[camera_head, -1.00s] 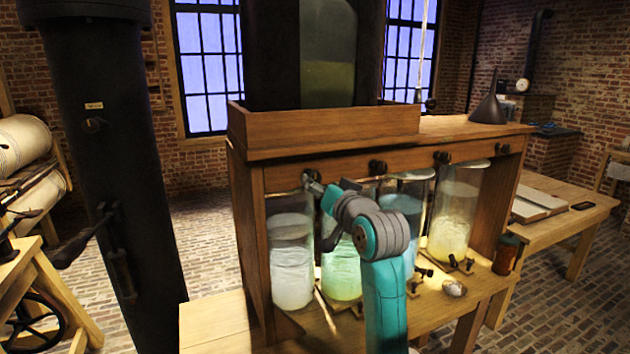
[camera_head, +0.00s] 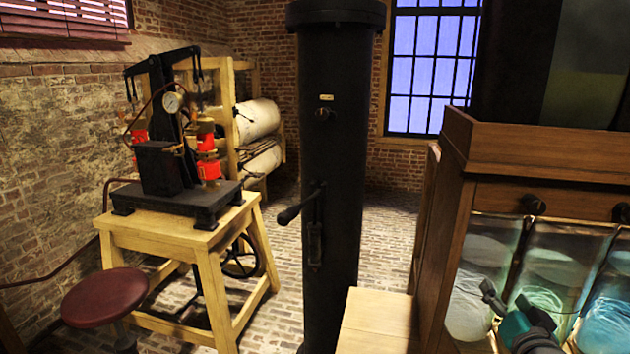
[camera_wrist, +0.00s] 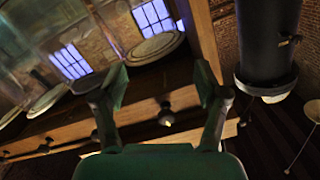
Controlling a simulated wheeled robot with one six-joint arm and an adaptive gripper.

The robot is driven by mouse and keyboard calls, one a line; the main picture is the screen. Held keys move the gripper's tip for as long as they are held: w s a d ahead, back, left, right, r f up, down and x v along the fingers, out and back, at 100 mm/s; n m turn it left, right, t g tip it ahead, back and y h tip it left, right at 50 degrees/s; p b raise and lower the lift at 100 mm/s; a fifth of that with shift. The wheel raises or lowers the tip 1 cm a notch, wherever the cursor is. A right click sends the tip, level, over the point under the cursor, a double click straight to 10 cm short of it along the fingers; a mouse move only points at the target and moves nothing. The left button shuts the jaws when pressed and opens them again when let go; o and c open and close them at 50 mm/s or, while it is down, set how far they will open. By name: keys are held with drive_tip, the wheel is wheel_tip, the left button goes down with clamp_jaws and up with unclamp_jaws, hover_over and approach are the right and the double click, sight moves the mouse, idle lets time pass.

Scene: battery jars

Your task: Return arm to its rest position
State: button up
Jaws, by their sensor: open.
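My gripper (camera_wrist: 158,85) is open, with its two green and dark fingers apart and nothing between them in the wrist view. In the head view, the gripper end of my teal and grey arm (camera_head: 514,326) shows at the bottom right, in front of the glass jars; the rest of the arm is out of frame. A left jar (camera_head: 469,303) with pale contents and a greenish jar (camera_head: 552,268) stand in the wooden cabinet (camera_head: 446,255). A bluish jar (camera_head: 611,318) is cut off by the right edge.
A black column (camera_head: 333,130) stands left of the cabinet. A black press (camera_head: 165,165) with a gauge is on a wooden stand (camera_head: 165,235), beside a dark red stool (camera_head: 105,295). Brick floor (camera_head: 385,235) is clear between column and cabinet. A dark knob (camera_wrist: 166,114) shows beyond my fingers.

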drive_tip(key=s+a+f+n+y, duration=0.1)
drive_tip(key=s+a+f, duration=0.6)
drive_tip(key=s+f, duration=0.35)
drive_tip(key=s+a+f+n+y, duration=0.1)
drive_tip(key=s+a+f+n, duration=0.1)
drive_tip(key=s+a+f, duration=0.6)
drive_tip(key=s+a+f+n+g+y, duration=0.1)
drive_tip(key=s+a+n, duration=0.1)
drive_tip(key=s, duration=1.2)
drive_tip(key=s+a+f+n+g+y, duration=0.1)
drive_tip(key=s+a+f+n, duration=0.1)
drive_tip(key=s, duration=1.1)
drive_tip(key=shift+s+a, duration=0.4)
drive_tip(key=shift+a, duration=0.2)
